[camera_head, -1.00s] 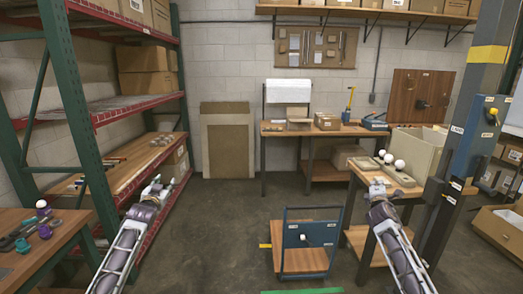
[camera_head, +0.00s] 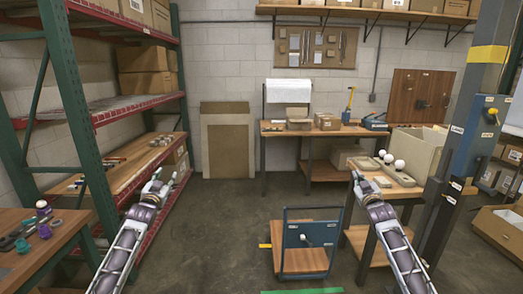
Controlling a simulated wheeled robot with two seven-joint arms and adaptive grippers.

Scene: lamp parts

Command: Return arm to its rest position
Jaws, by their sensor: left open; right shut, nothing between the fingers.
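My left gripper (camera_head: 158,183) is in front of the red-edged shelf rack, above the floor. It is open and empty. My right gripper (camera_head: 357,178) is at the left edge of the small wooden table at the right. It is shut with nothing visible in it. White bulbs (camera_head: 399,165) sit in a shallow tray (camera_head: 402,179) on that table, beside the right gripper. Purple and teal lamp parts (camera_head: 23,244) lie on the wooden table at the lower left, apart from my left arm.
A blue cart (camera_head: 305,240) with a wooden deck stands on the floor between my arms. A green post rack (camera_head: 120,105) is at left, a workbench (camera_head: 270,128) at the back, a large open box (camera_head: 420,152) at right.

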